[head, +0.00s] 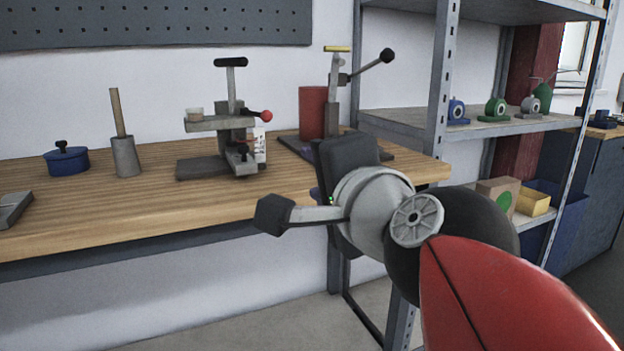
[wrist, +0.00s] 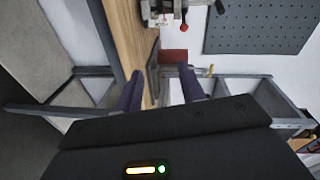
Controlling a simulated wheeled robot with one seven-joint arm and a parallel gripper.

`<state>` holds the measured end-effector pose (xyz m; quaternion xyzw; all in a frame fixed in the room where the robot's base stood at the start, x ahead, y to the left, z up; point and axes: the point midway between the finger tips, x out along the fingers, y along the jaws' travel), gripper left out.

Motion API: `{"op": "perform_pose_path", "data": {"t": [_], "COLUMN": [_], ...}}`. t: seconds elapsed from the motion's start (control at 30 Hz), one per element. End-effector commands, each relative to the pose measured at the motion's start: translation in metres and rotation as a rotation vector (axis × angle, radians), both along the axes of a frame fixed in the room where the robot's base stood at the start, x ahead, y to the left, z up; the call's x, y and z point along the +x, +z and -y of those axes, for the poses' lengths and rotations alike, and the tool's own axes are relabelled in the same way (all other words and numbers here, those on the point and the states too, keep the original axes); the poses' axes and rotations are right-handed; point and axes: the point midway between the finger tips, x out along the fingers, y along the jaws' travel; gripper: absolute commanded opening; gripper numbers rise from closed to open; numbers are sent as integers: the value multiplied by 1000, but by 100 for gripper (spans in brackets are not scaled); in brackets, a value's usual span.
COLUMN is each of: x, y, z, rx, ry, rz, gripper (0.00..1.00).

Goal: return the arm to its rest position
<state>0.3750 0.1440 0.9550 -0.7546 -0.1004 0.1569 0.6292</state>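My arm reaches in from the lower right of the head view, its red link in front and its grey wrist joint before the bench's right end. My gripper (wrist: 161,73) shows in the wrist view with two dark purple fingers spread apart and nothing between them. In the head view the wrist hides most of it; only its dark body and a sliver of purple finger show near the bench edge. The wrist view is turned sideways, with the bench and wall beyond the fingers.
The wooden bench (head: 120,215) carries a blue lidded pot (head: 67,161), a grey holder with a stick (head: 125,157), a clamp press (head: 232,125) and a red block (head: 312,113). A metal shelf rack (head: 440,85) stands close behind my arm. Floor shows below the bench.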

Motion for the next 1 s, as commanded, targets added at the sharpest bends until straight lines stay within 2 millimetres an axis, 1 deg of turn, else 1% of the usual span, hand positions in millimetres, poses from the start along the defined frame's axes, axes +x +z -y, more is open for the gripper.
{"op": "perform_pose_path", "data": {"t": [0.17,0.27,0.37,0.47,0.5,0.53,0.57,0.6,0.7,0.8,0.83,0.9,1.0], "x": [-2,-5,-11,-22,-28,-34,-40,-49,-72,-89,-92,-98,-100], "y": [-37,-65,-99,-139,-157,-171,-186,-205,-244,-268,-273,-279,-282], "z": [14,24,39,57,66,73,81,92,117,134,138,143,145], "rx": [-183,-315,-469,-648,-728,-791,-855,-942,-1123,-1239,-1259,-1292,-1308], "ry": [20,45,80,138,169,197,228,274,387,472,489,516,528], "rz": [-55,-100,-158,-232,-267,-297,-327,-370,-461,-524,-535,-554,-561], "gripper": [39,39,39,39,39,39,39,39,39,39,39,39,39]}}
